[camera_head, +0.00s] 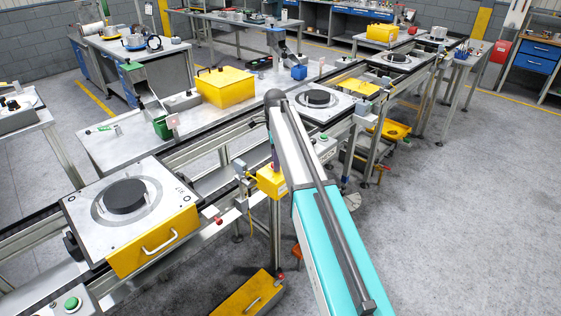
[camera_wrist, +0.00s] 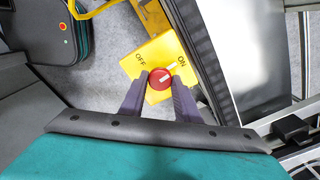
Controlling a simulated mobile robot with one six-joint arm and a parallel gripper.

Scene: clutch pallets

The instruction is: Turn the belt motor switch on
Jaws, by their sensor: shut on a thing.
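The belt motor switch is a yellow box (camera_wrist: 158,52) with a round red knob (camera_wrist: 160,79); "OFF" is printed at its upper left and "ON" at its upper right. The white mark on the knob points up and right, toward "ON". My gripper (camera_wrist: 160,77) is shut on the red knob, with one dark finger on each side of it. In the head view the yellow switch box (camera_head: 270,182) is at the side of the conveyor, just left of my arm. The knob is hard to make out there, and my arm hides most of my gripper.
The conveyor carries a pallet with a black disc (camera_head: 125,196) at the left and another (camera_head: 318,99) beyond my arm. A green button (camera_head: 72,303) is at lower left. A yellow bin (camera_head: 250,296) is low below the switch. The floor at right is clear.

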